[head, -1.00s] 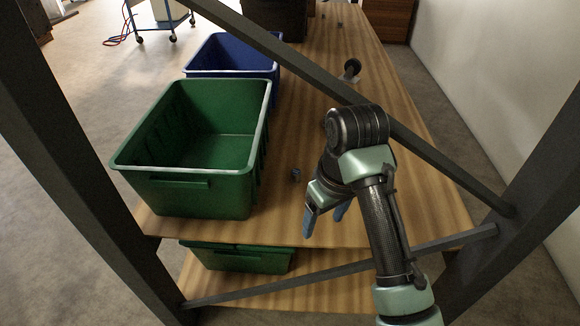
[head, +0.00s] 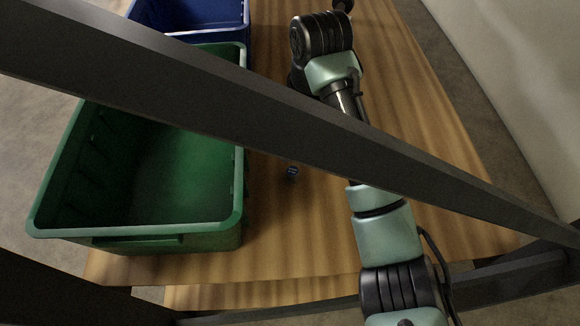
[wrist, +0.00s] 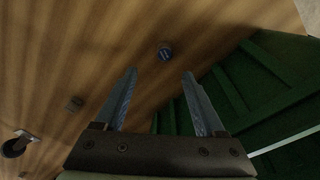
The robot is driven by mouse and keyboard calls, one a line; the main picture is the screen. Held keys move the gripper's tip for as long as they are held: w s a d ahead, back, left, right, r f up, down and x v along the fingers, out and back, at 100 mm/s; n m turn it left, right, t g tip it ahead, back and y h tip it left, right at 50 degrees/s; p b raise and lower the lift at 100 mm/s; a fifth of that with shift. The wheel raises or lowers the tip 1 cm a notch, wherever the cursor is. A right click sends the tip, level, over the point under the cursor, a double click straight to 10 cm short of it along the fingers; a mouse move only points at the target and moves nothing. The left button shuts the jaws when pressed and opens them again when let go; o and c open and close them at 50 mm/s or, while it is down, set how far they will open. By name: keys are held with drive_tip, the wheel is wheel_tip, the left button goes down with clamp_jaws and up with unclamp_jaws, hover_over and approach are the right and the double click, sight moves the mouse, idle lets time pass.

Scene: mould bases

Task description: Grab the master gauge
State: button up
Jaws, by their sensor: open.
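A small dark cylinder with a blue face, which looks like the master gauge (head: 292,171), stands on the wooden table just right of the green bin. In the wrist view the gauge (wrist: 165,52) lies ahead of my gripper, slightly beyond the fingertips and between their lines. My gripper (wrist: 158,74) is open with nothing between its two blue-grey fingers. In the head view my fingers are hidden behind my arm and a dark diagonal bar.
The green bin (head: 238,205) stands close left of the gauge; its wall (wrist: 262,85) is near my right finger. A blue bin (head: 245,30) is behind it. A dark bar (head: 200,85) crosses the head view.

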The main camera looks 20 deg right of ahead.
drive_tip(key=b, duration=0.2)
hover_over(293, 171)
drive_tip(key=f, duration=0.3)
drive_tip(key=d+f, duration=0.1)
drive_tip(key=f, duration=0.1)
drive_tip(key=shift+s+f, duration=0.15)
drive_tip(key=shift+a+f+b, duration=0.15)
drive_tip(key=shift+f+b, duration=0.3)
drive_tip(key=shift+f, duration=0.45)
drive_tip(key=shift+a+f+b, duration=0.2)
drive_tip(key=shift+f+b, duration=0.25)
drive_tip(key=shift+f, duration=0.45)
drive_tip(key=shift+a+f+b, duration=0.15)
drive_tip(key=shift+f+b, duration=0.3)
drive_tip(key=shift+f, duration=0.45)
drive_tip(key=shift+r, duration=0.1)
drive_tip(key=shift+c, duration=0.4)
clamp_jaws()
